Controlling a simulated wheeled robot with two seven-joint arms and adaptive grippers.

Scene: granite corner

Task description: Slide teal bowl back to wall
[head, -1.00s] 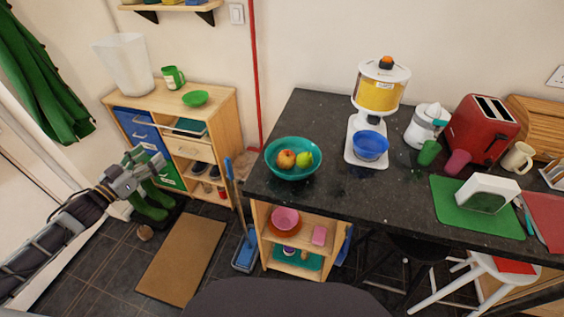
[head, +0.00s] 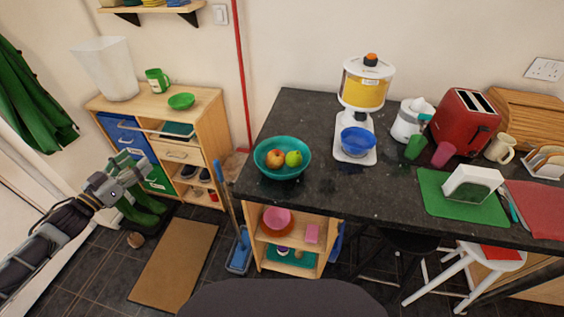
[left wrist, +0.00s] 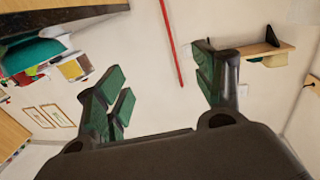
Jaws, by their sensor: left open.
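The teal bowl (head: 281,169) stands upright near the left end of the dark granite counter (head: 308,118), with a gap of bare counter between it and the wall (head: 305,45). An orange-red fruit (head: 275,158) and a green fruit (head: 293,159) lie in it. My left gripper (head: 128,172) is off to the left of the counter, in front of the wooden cabinet, well apart from the bowl. In the left wrist view its green-padded fingers (left wrist: 163,92) are spread with nothing between them. My right gripper is not in view.
A white and yellow dispenser (head: 366,84) with a blue bowl (head: 358,141) stands right of the teal bowl. A red toaster (head: 464,122) and a green mat (head: 440,207) lie further right. A blue-handled mop (head: 227,205) leans by the counter's left end.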

